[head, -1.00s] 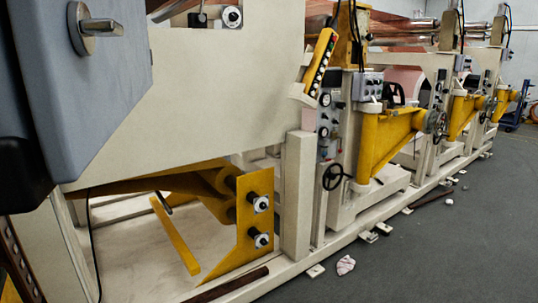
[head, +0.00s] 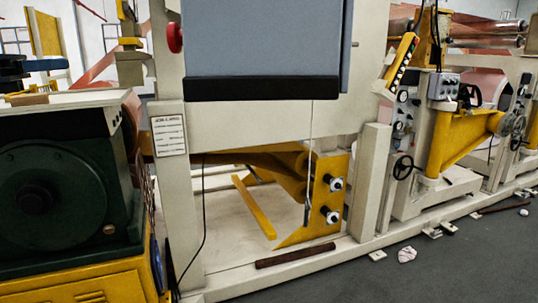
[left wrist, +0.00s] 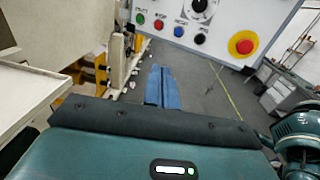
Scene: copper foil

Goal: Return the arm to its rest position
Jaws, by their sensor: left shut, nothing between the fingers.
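My left gripper (left wrist: 160,72) shows in the left wrist view as two blue fingers lying together. They are shut with nothing between them, over grey floor. The teal hand body with its dark front strip fills the bottom of that view. In the head view a dark blue piece lies at the left edge, and I cannot tell clearly whether it belongs to the gripper. My right gripper is not in view.
In the wrist view a button panel (left wrist: 213,25) with a red stop knob hangs above the fingers. In the head view a blue-grey box (head: 265,40) is at top centre, a dark green machine (head: 50,190) at left. Open floor (head: 455,265) lies at lower right.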

